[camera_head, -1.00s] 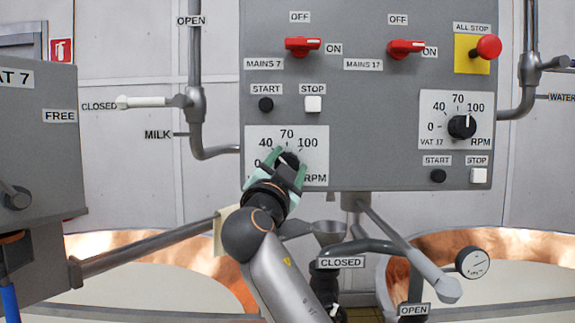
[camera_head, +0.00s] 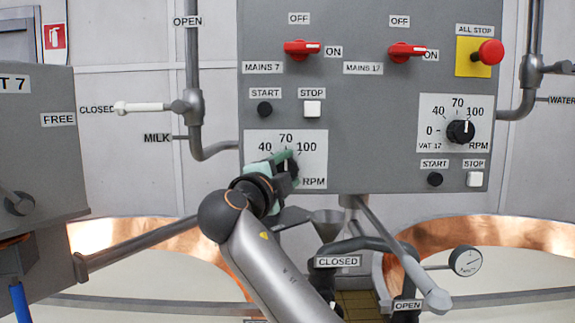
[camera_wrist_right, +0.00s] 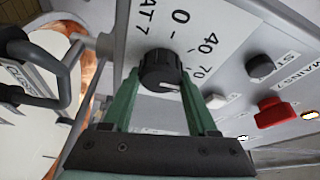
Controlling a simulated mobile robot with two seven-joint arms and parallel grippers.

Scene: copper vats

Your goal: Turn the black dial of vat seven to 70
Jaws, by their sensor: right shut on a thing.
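The black dial of vat seven (camera_head: 291,168) sits on a white scale plate (camera_head: 316,148) marked 40, 70, 100 and RPM; the gripper hides the plate's lower left. My right gripper (camera_head: 281,168) reaches it from the lower left, its green fingers shut on the dial. In the right wrist view the dial (camera_wrist_right: 160,70) stands between the two fingers (camera_wrist_right: 160,84), with 0, 40 and 70 printed beyond it. A white pointer mark shows on the dial. In the head view it seems to point roughly up towards 70, but the exact reading is unclear. My left gripper is out of view.
Above the dial are a black start button (camera_head: 265,109), a white stop button (camera_head: 312,108) and the red mains 7 switch (camera_head: 301,48). A similar vat 17 dial (camera_head: 460,132) and the red all-stop button (camera_head: 490,52) are to the right. Pipes and a funnel (camera_head: 327,222) lie below.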

